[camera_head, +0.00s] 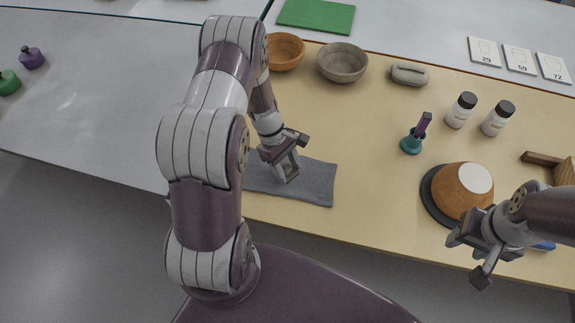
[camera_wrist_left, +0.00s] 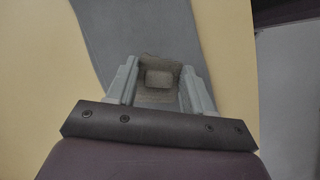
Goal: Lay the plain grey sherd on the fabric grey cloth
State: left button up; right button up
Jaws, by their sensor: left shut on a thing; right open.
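The plain grey sherd (camera_wrist_left: 158,78) is held between the two fingers of my left gripper (camera_wrist_left: 159,88) in the left wrist view. In the head view my left gripper (camera_head: 287,170) points down over the grey cloth (camera_head: 315,184), and the sherd is mostly hidden by the fingers there. The cloth also shows in the left wrist view (camera_wrist_left: 128,32), beneath the sherd. I cannot tell whether the sherd touches the cloth. My right gripper (camera_head: 468,261) is open and empty near the table's front edge at the right.
An orange bowl (camera_head: 284,52) and a grey bowl (camera_head: 342,62) stand behind the cloth, with a grey lidded case (camera_head: 409,74). White bottles (camera_head: 461,109) and a teal holder (camera_head: 412,142) stand mid-table.

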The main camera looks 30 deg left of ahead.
pick_arm(q)
jog(key=shift+w+f, duration=0.15)
jog(key=shift+w, duration=0.05)
jog(key=shift+s+f, duration=0.1)
jog(key=shift+f, duration=0.2)
jog(key=shift+f+b, duration=0.25)
jog(key=shift+b, duration=0.15)
jog(key=o, duration=1)
jog(key=shift+o, duration=0.2)
